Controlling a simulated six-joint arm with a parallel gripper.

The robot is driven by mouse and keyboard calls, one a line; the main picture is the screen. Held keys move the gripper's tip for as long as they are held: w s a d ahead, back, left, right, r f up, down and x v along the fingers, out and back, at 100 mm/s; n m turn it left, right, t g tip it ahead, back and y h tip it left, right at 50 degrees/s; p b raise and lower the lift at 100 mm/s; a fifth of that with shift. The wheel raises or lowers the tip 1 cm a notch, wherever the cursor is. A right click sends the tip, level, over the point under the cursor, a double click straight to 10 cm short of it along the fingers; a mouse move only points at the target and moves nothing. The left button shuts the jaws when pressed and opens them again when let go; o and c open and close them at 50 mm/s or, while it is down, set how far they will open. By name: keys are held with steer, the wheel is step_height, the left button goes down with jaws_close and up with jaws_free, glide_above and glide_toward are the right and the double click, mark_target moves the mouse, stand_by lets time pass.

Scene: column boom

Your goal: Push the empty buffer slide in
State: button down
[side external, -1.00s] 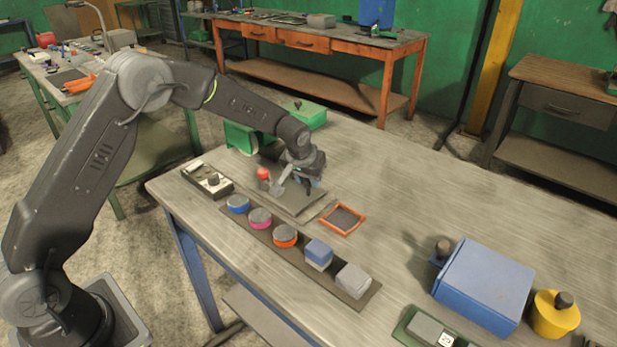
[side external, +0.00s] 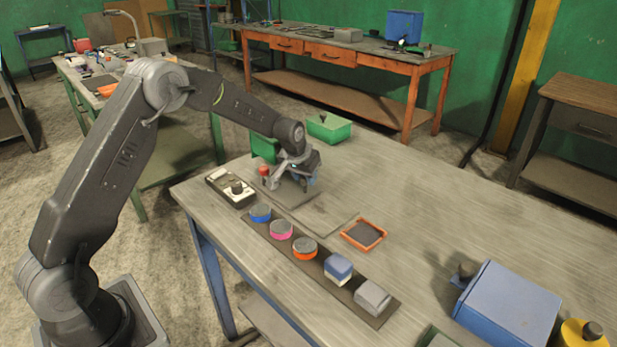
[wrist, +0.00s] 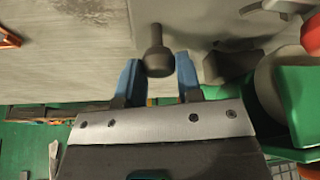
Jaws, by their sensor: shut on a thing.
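The buffer slide appears to be the flat grey plate (side external: 292,193) on the table under my gripper (side external: 300,180). A thin outlined area of bare tabletop (side external: 331,215) lies at its right. In the wrist view, my gripper (wrist: 157,80) has its blue fingers on either side of a dark knob (wrist: 157,52). I am shut on this knob; its join to the slide is not clear. In the side view, the knob is hidden by my gripper. No parts show on the visible plate.
A red-topped post (side external: 264,171) stands close left of my gripper. A black-and-white control box (side external: 231,189), green bins (side external: 328,128) and an orange-rimmed tray (side external: 363,234) are nearby. A dark strip (side external: 320,268) holds several round and square parts.

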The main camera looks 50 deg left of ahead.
steer(key=c, duration=0.8)
jaws_free()
steer(key=shift+r, duration=0.1)
steer(key=v, duration=1.3)
steer(key=shift+s+d+r, duration=0.1)
steer(key=shift+s+r, duration=0.1)
steer(key=shift+r, duration=0.05)
